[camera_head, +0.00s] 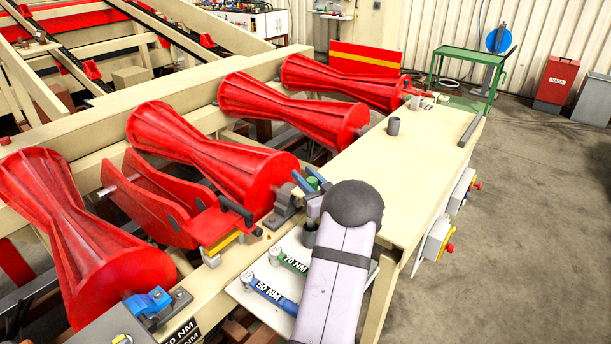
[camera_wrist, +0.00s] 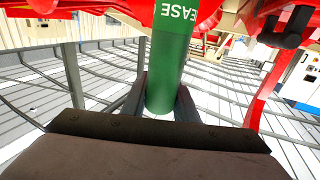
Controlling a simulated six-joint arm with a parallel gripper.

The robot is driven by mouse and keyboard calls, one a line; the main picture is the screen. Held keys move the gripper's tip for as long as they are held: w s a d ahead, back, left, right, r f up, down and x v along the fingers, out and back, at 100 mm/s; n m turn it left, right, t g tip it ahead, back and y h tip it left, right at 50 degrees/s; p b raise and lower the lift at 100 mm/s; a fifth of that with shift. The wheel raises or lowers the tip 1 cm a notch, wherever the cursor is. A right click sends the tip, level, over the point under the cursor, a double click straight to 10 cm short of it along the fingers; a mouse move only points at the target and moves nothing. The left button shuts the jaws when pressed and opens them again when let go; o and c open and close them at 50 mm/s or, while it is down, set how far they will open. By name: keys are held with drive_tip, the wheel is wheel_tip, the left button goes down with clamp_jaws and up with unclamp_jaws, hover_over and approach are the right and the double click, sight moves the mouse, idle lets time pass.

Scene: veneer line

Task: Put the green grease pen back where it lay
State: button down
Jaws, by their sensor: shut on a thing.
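In the head view, the tip of my gripper (camera_head: 312,186) is just right of the second red roller from the front, above the bench's near left edge. A small green part of the pen (camera_head: 313,184) shows between the blue fingers. The rest of it is hidden. I cannot tell which spot it lay in.
A pale tray (camera_head: 244,291) below my arm holds a blue 50 NM wrench (camera_head: 270,294) and a green 70 NM wrench (camera_head: 289,262). A dark cylinder (camera_head: 310,236) stands beside my arm. Another grey cylinder (camera_head: 393,126) stands on the cream bench (camera_head: 425,165), whose middle is clear. Red rollers (camera_head: 205,155) line the left.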

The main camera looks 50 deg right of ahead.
drive_tip(key=shift+f+b, duration=1.75)
drive_tip(key=shift+f, duration=0.65)
drive_tip(key=c, duration=1.4)
unclamp_jaws()
drive_tip(key=shift+o, duration=0.5)
drive_tip(key=shift+f, duration=0.1)
drive_tip(key=b+v, duration=0.2)
drive_tip(key=v, duration=0.5)
drive_tip(key=shift+s+b, duration=0.2)
drive_tip(key=shift+b, duration=0.1)
drive_tip(key=shift+w, duration=0.15)
